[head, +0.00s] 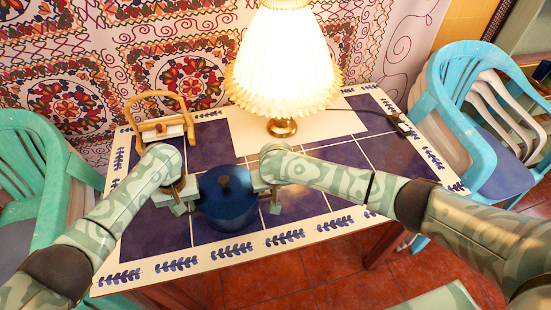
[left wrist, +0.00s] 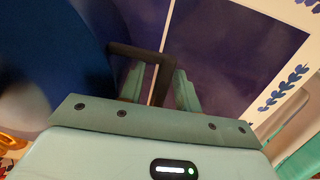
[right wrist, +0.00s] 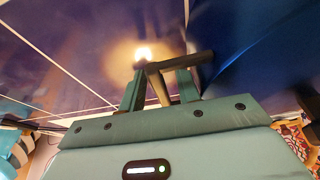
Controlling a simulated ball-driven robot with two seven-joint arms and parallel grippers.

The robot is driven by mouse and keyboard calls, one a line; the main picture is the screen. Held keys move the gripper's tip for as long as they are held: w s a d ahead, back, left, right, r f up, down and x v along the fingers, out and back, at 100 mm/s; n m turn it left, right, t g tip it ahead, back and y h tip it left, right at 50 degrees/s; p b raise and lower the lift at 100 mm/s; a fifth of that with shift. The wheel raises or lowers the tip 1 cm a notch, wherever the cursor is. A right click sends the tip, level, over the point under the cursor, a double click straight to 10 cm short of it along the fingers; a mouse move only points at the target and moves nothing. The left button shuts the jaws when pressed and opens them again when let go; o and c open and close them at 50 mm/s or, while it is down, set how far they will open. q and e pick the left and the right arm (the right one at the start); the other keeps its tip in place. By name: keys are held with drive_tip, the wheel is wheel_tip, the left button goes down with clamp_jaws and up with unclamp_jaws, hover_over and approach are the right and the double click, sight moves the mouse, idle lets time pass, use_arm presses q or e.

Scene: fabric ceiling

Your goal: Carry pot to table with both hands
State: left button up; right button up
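The blue pot (head: 226,212) with a dark lid knob is over the front part of the tiled table (head: 340,222); I cannot tell for certain whether its base touches the tiles. My left gripper (head: 180,207) is at the pot's left side. In the left wrist view its fingers stand apart around a dark handle (left wrist: 160,72), with gaps visible. My right gripper (head: 268,205) is at the pot's right side. In the right wrist view its fingers stand apart on either side of the other dark handle (right wrist: 182,62), also with gaps.
A lit lamp (head: 282,65) with a pleated shade stands behind the pot. A wooden-handled holder (head: 160,128) is at the back left. A small dark item (head: 402,124) lies at the right edge. Chairs (head: 35,165) flank the table. The tiles right of the pot are clear.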

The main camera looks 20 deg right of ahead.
use_arm(q)
drive_tip(key=shift+r, duration=0.2)
drive_tip(key=r, duration=1.1)
drive_tip(key=shift+w+r, duration=0.2)
use_arm(e)
drive_tip(key=shift+a+r, duration=0.1)
use_arm(q)
drive_tip(key=shift+r, duration=0.15)
use_arm(e)
drive_tip(key=shift+s+r, duration=0.1)
drive_tip(key=shift+r, duration=0.15)
drive_tip(key=v, duration=1.1)
drive_tip(key=shift+r, duration=0.2)
drive_tip(key=shift+s+f, duration=0.1)
drive_tip(key=shift+s, duration=0.05)
